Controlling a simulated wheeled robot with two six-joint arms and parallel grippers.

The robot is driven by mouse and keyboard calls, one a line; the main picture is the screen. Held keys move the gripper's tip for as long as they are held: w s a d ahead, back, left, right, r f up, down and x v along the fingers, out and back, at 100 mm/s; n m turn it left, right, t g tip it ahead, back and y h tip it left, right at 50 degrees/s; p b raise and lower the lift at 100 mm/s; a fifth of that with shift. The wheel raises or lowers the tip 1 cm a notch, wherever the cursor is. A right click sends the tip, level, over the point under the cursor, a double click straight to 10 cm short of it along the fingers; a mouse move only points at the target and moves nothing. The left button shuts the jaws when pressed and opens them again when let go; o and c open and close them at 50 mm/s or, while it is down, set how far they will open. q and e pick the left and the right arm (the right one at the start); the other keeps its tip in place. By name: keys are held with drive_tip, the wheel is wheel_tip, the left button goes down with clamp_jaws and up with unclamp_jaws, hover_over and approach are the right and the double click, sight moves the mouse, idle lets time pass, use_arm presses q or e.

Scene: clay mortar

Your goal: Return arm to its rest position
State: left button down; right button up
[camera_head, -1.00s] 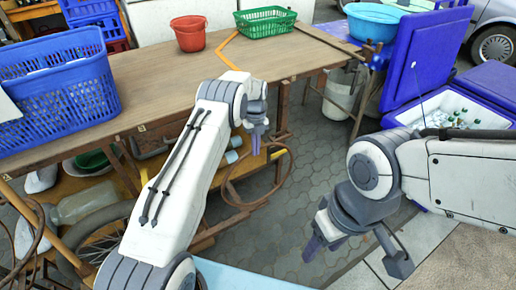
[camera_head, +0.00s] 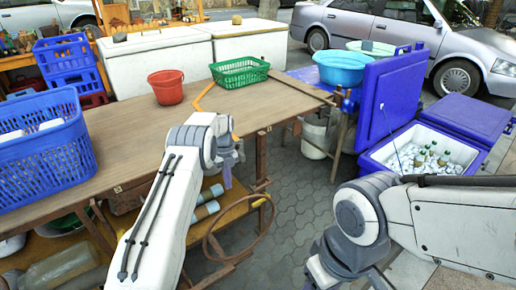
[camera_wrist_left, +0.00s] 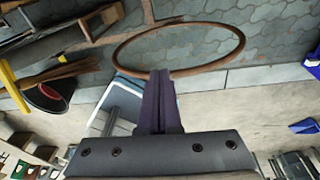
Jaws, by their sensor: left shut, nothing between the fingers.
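My left arm reaches forward over the near edge of the wooden table (camera_head: 140,125) in the head view. Its gripper (camera_head: 227,180) hangs down beside the table's right end, with its fingers shut and empty. In the left wrist view the left gripper's fingers (camera_wrist_left: 160,105) are together with nothing between them. My right arm comes in from the right, and its gripper body (camera_head: 335,262) is at the bottom edge. The right fingers are cut off by the frame.
A blue basket (camera_head: 45,165), a red bucket (camera_head: 166,88) and a green basket (camera_head: 240,72) stand on the table. A brown hoop (camera_head: 235,245) is below the left gripper. An open blue cooler (camera_head: 375,155) with bottles is at right. Paved floor (camera_head: 300,195) lies between the arms.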

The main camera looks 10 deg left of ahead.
use_arm(q)
drive_tip(key=s+d+r+n+t, duration=0.1)
drive_tip(key=s+d+r+n, duration=0.4)
drive_tip(key=s+d+r, duration=0.4)
drive_tip(key=s+d+r+n, duration=0.55)
drive_tip(key=d+r, duration=0.35)
drive_tip(key=d, duration=0.2)
drive_tip(key=s+r+n, duration=0.3)
drive_tip(key=s+n, duration=0.7)
drive_tip(key=s, duration=1.7)
wheel_tip(320, 180, up, 12)
drive_tip(key=p, duration=1.3)
drive_tip(key=shift+d+r+t, duration=0.15)
drive_tip(key=shift+t, duration=0.25)
drive_tip(key=shift+w, duration=0.1)
